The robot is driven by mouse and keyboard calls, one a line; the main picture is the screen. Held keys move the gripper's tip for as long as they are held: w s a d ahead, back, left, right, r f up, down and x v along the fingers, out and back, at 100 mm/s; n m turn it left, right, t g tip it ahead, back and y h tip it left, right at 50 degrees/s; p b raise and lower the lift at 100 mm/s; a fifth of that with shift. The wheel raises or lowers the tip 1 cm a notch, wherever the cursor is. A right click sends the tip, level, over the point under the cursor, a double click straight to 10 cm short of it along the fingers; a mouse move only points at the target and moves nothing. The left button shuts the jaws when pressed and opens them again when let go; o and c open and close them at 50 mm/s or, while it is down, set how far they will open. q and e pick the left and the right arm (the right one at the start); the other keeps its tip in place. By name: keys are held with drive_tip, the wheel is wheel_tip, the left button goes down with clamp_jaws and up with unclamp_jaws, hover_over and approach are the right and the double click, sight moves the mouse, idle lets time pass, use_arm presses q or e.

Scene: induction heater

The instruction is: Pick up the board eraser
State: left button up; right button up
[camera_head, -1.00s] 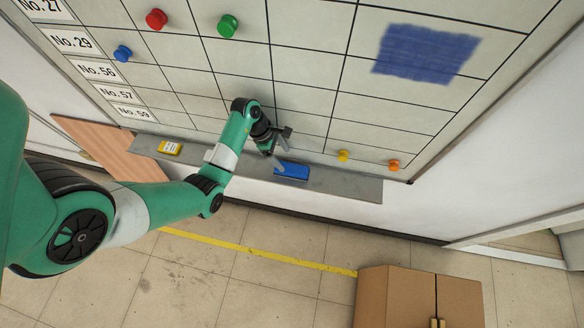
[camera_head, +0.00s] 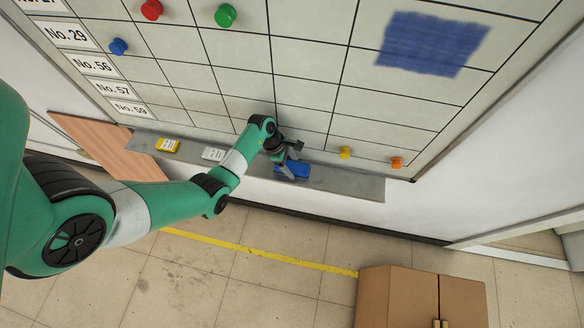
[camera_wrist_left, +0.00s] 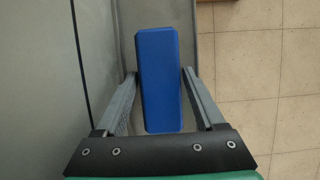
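The board eraser is a blue block (camera_head: 293,170) lying on the grey tray under the whiteboard, in the middle of the head view. In the left wrist view the blue eraser (camera_wrist_left: 159,80) stands lengthwise between the two fingers. My left gripper (camera_head: 292,164) is at the eraser, and it also shows in the left wrist view (camera_wrist_left: 158,76). Its fingers are spread, one on each side of the eraser. A narrow gap shows on the left; the right fingertip is very close to the eraser's edge, and I cannot tell whether it touches. My right gripper is not in view.
The grey tray (camera_head: 345,184) runs along the bottom of the whiteboard (camera_head: 300,60). A yellow item (camera_head: 167,145) and a white item (camera_head: 214,153) lie on it to the left. Yellow (camera_head: 345,152) and orange (camera_head: 397,162) magnets sit just above. A brown cabinet (camera_head: 395,295) stands below right.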

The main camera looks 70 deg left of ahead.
sight(296, 166)
use_arm(q)
drive_tip(key=c, duration=0.9)
drive_tip(key=shift+r, duration=0.1)
drive_tip(key=shift+c, duration=0.2)
wheel_tip(296, 166, up, 3)
drive_tip(key=shift+f+p, duration=0.1)
drive_tip(key=shift+p, duration=0.45)
drive_tip(key=s+d+r+p, duration=0.4)
drive_tip(key=s+d+r, duration=0.3)
drive_tip(key=d+r, duration=0.3)
drive_tip(key=shift+d, duration=1.15)
